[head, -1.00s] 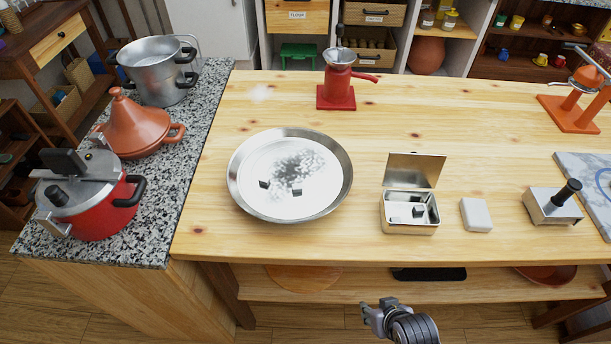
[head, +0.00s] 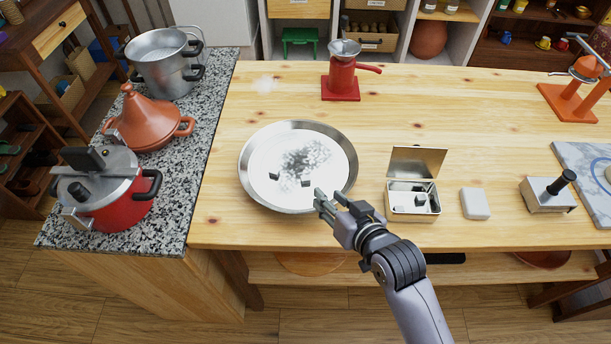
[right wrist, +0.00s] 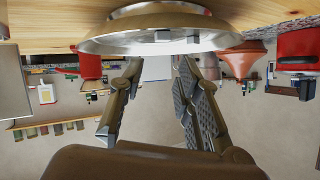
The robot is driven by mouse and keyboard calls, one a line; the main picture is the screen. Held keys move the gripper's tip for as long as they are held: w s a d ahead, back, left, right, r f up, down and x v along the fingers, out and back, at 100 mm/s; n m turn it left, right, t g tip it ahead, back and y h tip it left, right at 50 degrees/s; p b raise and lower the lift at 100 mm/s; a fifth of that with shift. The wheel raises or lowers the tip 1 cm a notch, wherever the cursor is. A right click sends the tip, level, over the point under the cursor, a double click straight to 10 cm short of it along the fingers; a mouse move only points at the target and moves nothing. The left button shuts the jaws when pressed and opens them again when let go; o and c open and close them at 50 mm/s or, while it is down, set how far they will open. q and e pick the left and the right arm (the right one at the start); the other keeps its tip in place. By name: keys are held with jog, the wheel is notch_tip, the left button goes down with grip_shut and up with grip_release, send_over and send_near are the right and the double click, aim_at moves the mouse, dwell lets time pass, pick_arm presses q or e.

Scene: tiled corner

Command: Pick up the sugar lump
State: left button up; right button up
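A wide round metal pan (head: 346,160) stands on the wooden worktop with white powder (head: 300,150) in it. Two small dark-looking cubes (head: 275,176) lie in its front part; which thing is the sugar lump, I cannot tell for sure. Both cubes also show in the right wrist view (right wrist: 193,39). An open metal tin (head: 412,214) to the right holds small cubes (head: 420,200). My right gripper (head: 328,196) is open and empty at the pan's front right rim, its fingers pointing toward the pan. My left gripper is out of view.
A pale square block (head: 475,203) lies right of the tin, then a metal box with a black handle (head: 549,194). A red grinder (head: 342,80) stands behind the pan. Pots and a tagine (head: 148,122) fill the granite counter at left.

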aim_at(307, 181)
jog(key=x, duration=0.5)
jog(key=shift+a+p, duration=0.1)
jog(key=shift+p, duration=0.2)
jog(key=p+x, duration=0.1)
jog(key=x, duration=0.4)
jog(key=shift+s+a+f, duration=0.1)
jog(key=shift+s+f, duration=0.05)
jog(key=shift+f, duration=0.25)
jog(key=shift+c, duration=0.2)
